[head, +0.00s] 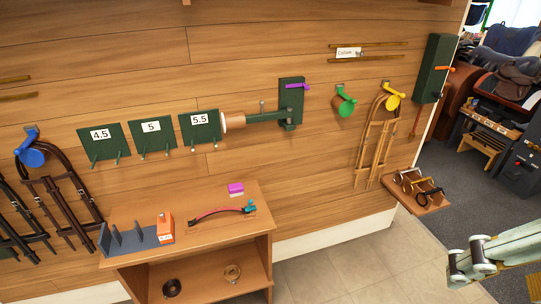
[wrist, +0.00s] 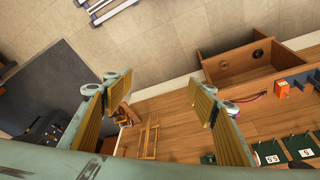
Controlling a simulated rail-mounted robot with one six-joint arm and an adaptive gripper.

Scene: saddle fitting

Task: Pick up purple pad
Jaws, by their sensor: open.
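The purple pad (head: 235,188) is a small block lying on top of the wooden bench (head: 130,212), near its back edge by the wall. A red strap (head: 215,213) with a teal end lies just in front of it. My gripper (wrist: 162,92) is open and empty in the wrist view, its two fingers wide apart, far from the bench. A part of my arm shows at the lower right of the head view.
An orange block (head: 165,228) and a grey slotted rack (head: 128,238) stand on the bench's left. Above it, green plates marked 4.5 (head: 103,143), 5 and 5.5 and a green bracket (head: 291,105) stick out from the wall. Open floor (head: 340,265) lies to the right.

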